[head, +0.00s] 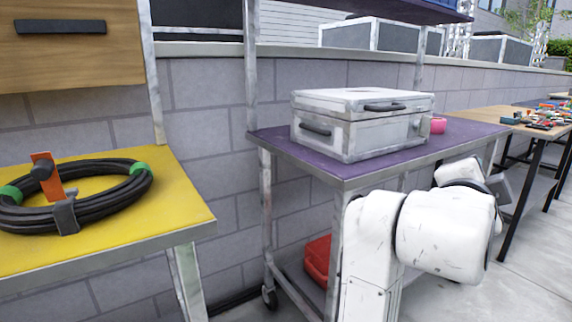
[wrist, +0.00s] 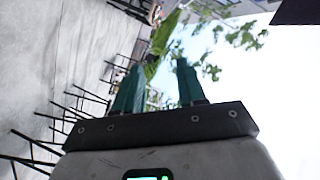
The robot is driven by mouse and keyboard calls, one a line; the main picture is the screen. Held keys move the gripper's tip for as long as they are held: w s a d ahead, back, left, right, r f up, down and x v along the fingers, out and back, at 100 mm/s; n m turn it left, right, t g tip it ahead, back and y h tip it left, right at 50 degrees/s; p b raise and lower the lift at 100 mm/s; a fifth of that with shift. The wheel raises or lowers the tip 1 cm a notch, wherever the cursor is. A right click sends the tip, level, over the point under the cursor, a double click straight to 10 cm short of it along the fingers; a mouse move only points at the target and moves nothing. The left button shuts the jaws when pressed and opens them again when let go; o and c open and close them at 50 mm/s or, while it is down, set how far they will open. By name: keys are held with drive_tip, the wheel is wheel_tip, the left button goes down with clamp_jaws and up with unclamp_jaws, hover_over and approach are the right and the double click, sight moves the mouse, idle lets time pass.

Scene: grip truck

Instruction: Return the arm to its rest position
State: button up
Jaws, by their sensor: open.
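My gripper (wrist: 158,88) shows in the wrist view with two teal fingers standing apart and nothing between them. It points away from the carts, toward open ground, tables and sky, with the picture turned on its side. In the head view my white arm is folded at the lower right, in front of the purple-topped cart (head: 272,141). The gripper itself is hidden in the head view.
A silver case (head: 363,134) and a pink item (head: 438,125) stand on the purple cart. A red container (head: 317,261) sits on its lower shelf. A yellow-topped table (head: 150,225) at left bears a coiled black cable (head: 95,214). Cluttered tables (head: 490,120) stand at right.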

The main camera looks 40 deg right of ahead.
drive_tip(key=w+a+f+n+t+y, duration=0.1)
drive_tip(key=w+a+f+n+y, duration=0.15)
drive_tip(key=f+n, duration=0.45)
drive_tip(key=w+a+f+n+t+y, duration=0.1)
drive_tip(key=a+f+n+y, duration=0.2)
drive_tip(key=f, duration=0.8)
drive_tip(key=w+a+f+n+t+y, duration=0.1)
drive_tip(key=w+a+f+n+y, duration=0.15)
drive_tip(key=f+n, duration=0.5)
drive_tip(key=s+a+f+n+g+y, duration=0.25)
drive_tip(key=s+a+f, duration=0.2)
drive_tip(key=f, duration=0.35)
drive_tip(key=s+a+f+n+g+y, duration=0.1)
drive_tip(key=s+a+f+n+y, duration=0.25)
drive_tip(key=s+f, duration=0.3)
drive_tip(key=s+a+f+n+g+y, duration=0.25)
drive_tip(key=s+a+f, duration=0.2)
drive_tip(key=f, duration=0.45)
wheel_tip(320, 180, up, 33)
drive_tip(key=a+p, duration=0.1)
drive_tip(key=p, duration=3.2)
drive_tip(key=shift+s+a+r+n+t+p, duration=0.2)
drive_tip(key=shift+s+n+t+p, duration=0.1)
drive_tip(key=shift+t+p, duration=0.1)
